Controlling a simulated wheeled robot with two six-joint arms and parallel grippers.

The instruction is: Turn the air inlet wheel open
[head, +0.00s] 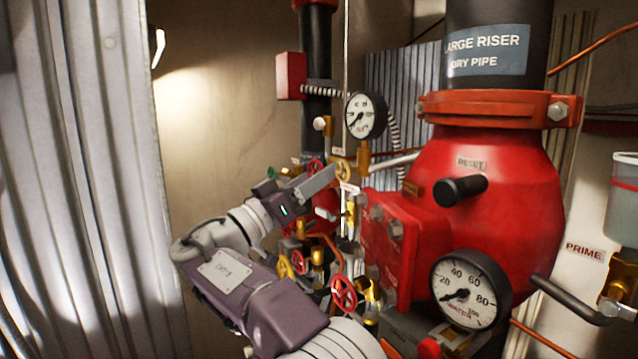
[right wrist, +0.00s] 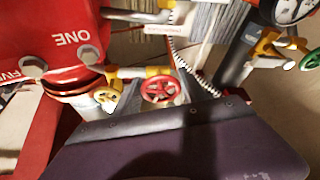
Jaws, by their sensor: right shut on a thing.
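A small red handwheel (right wrist: 160,89) sits between the two fingers of my right gripper (right wrist: 165,92) in the right wrist view. The gripper is shut on it. In the head view my right gripper (head: 320,180) reaches into the valve cluster, and a red wheel (head: 316,167) shows partly behind its finger. I cannot read a label that names the air inlet. My left gripper is not in view.
The large red riser valve (head: 490,180) stands close on the right, with a pressure gauge (head: 471,289) in front. A smaller gauge (head: 366,116) is above the gripper. More wheels, including a red one (head: 343,295), lie below. A corrugated panel (head: 85,180) fills the left.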

